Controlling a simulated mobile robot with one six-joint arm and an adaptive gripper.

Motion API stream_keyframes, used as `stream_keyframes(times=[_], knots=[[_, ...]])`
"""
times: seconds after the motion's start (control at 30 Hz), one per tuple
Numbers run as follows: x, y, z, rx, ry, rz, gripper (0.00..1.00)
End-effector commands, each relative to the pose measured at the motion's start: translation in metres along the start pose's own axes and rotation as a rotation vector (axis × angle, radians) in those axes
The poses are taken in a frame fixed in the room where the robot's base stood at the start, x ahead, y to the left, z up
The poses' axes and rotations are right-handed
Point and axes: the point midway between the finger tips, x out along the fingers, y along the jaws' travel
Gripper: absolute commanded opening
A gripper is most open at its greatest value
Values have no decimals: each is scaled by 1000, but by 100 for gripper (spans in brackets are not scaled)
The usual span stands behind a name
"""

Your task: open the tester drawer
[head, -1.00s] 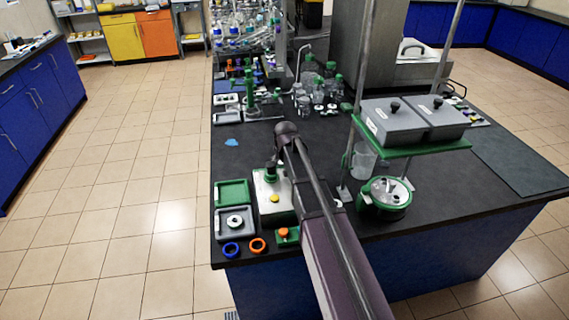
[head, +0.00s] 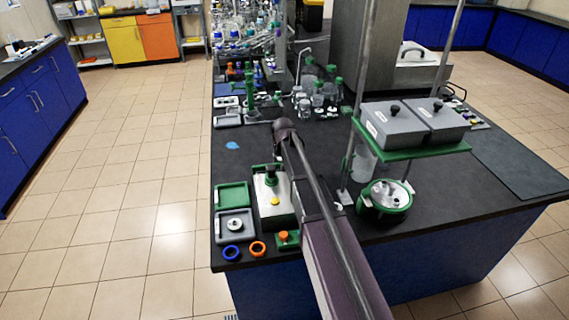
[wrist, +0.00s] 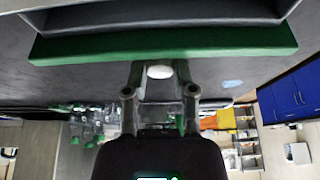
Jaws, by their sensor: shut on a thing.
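The tester (head: 284,205) is a pale box with a yellow button on top, near the front left of the bench in the head view, partly hidden by my arm. A green edge shows at its far side. In the wrist view the drawer's green front (wrist: 230,52) spans the top, with grey drawer walls (wrist: 150,18) behind it. A white knob (wrist: 158,72) sits on that front. My gripper (wrist: 160,76) is shut on the knob, one finger at each side. In the head view my gripper is hidden behind my arm.
A green tray (head: 232,195) and a grey tray (head: 234,227) lie left of the tester. A round green device (head: 385,199) stands to the right.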

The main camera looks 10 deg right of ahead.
Motion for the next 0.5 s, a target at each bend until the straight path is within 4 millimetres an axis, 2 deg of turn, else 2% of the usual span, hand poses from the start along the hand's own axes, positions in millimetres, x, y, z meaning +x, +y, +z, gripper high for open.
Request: stream_keyframes(times=[0.03,0.3,0.5], knots=[[7,0,-16,0,0,0,0],[26,0,-64,0,0,0,0],[31,0,-75,0,0,-1,0]])
